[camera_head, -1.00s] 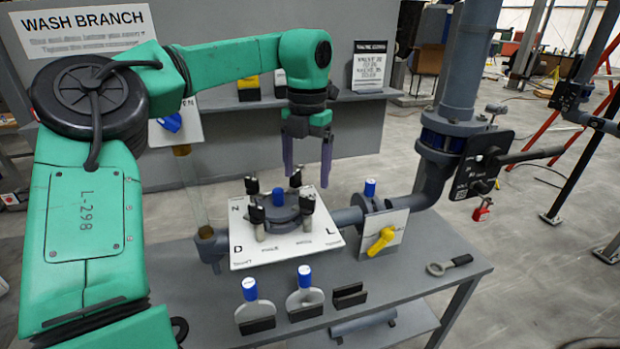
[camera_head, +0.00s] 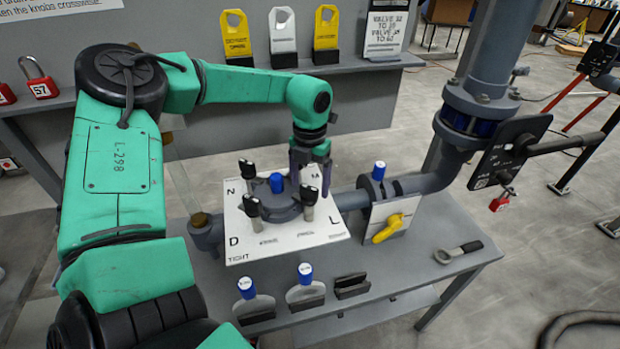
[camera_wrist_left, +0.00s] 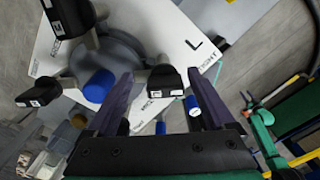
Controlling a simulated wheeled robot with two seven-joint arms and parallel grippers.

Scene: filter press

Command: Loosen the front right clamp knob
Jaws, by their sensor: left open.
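The front right clamp knob (camera_head: 309,194), black on a metal post, stands upright near the letter L on the white plate (camera_head: 285,244). In the left wrist view this knob (camera_wrist_left: 167,80) appears between the open fingers, farther off and not gripped. My left gripper (camera_head: 310,160) is open, pointing down at the plate's back right, behind the front right knob. The front left knob (camera_head: 252,205) and back left knob (camera_head: 248,168) stand upright. The back right knob is mostly hidden in the head view. A blue cap (camera_head: 277,182) tops the central hub. My right gripper is not in view.
Two blue-capped paddles (camera_head: 305,272) stand in slots at the table's front. A yellow lever (camera_head: 388,230) and a pipe are right of the plate. A wrench (camera_head: 457,252) lies at the right. A shelf with tags (camera_head: 284,32) is behind.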

